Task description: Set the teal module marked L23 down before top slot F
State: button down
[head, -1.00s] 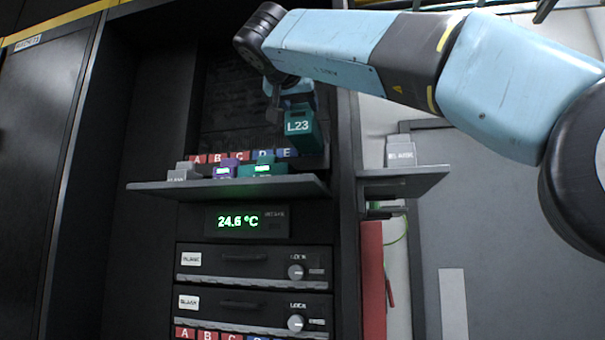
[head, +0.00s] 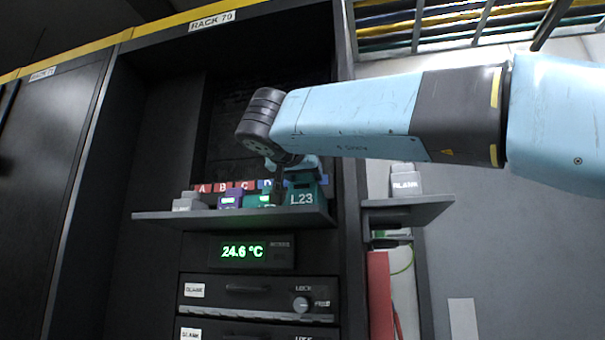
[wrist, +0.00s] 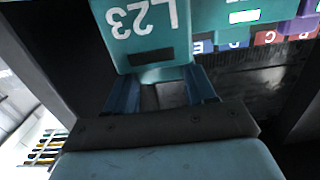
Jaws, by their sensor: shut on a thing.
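The teal module marked L23 (head: 302,199) is at the right end of the rack's shelf (head: 235,216), upright, its label facing out. It is at shelf height; I cannot tell whether it touches the shelf. It also fills the top of the wrist view (wrist: 145,35), upside down there. My gripper (wrist: 163,88) is shut on it from behind, one finger on each side. In the head view my wrist hides most of the gripper. Slot labels A, B, C and part of D (head: 264,185) show behind the shelf. Label F is not visible.
Left of L23 stand another teal module (head: 258,201), a purple module (head: 229,200) and a grey one (head: 187,202). The other teal module is close to L23. A blank grey module (head: 405,180) stands on a side shelf (head: 408,209) to the right.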

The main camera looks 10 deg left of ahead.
jog(key=shift+c, duration=1.9)
grip_release()
jog(key=shift+f, duration=0.1)
jog(key=shift+s, duration=0.15)
jog(key=s, duration=1.1)
jog(key=shift+s+a+r, duration=0.35)
jog(key=shift+a+r, duration=0.05)
jog(key=shift+a, duration=0.05)
